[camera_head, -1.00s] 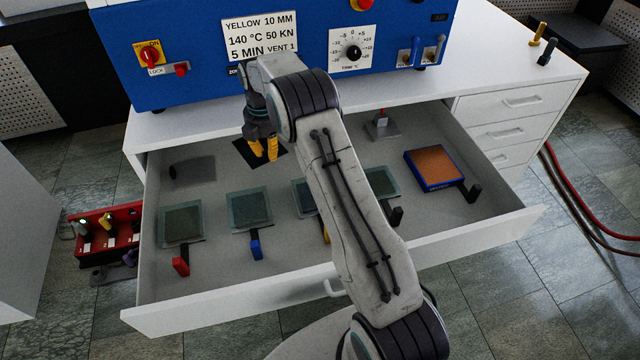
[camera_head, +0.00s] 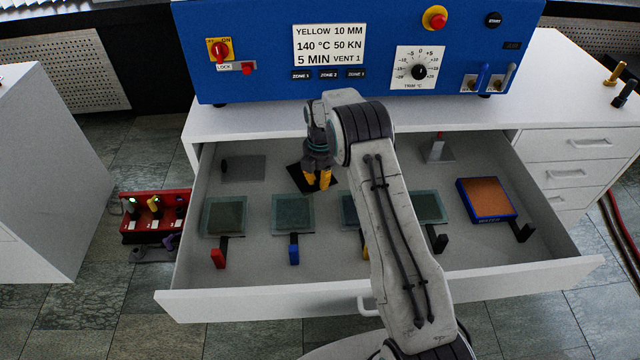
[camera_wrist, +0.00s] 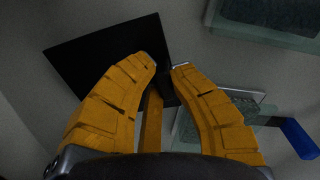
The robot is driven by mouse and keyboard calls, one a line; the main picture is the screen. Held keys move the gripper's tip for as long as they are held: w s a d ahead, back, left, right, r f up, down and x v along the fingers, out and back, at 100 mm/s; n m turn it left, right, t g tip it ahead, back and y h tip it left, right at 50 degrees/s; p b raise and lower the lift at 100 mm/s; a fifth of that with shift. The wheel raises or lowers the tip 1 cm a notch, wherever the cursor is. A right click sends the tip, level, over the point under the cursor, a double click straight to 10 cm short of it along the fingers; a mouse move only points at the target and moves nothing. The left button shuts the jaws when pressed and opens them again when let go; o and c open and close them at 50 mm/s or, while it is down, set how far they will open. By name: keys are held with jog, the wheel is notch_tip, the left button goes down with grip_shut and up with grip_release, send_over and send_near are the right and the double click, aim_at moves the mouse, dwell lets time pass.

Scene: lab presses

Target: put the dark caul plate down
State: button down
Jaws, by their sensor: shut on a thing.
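The dark caul plate (camera_head: 298,174) is a thin black square in or just above the back of the open drawer (camera_head: 270,243). My gripper (camera_head: 318,184) reaches down over it and covers its right part. In the wrist view, the black plate (camera_wrist: 95,52) lies behind the yellow fingers, and my gripper (camera_wrist: 162,64) has closed in on it. A narrow yellow bar (camera_wrist: 152,120) shows between the fingers; I cannot tell if it belongs to the plate. The exact grip and whether the plate touches the drawer floor are hidden.
Greenish plates with a red handle (camera_head: 217,258) and a blue handle (camera_head: 293,254) lie in front. Others lie partly behind my arm. A grey plate (camera_head: 245,168) is at left, a blue-framed orange block (camera_head: 486,198) at right. The blue press (camera_head: 250,45) stands behind.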

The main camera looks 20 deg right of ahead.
jog(key=shift+f, duration=0.75)
jog(key=c, duration=1.2)
grip_release()
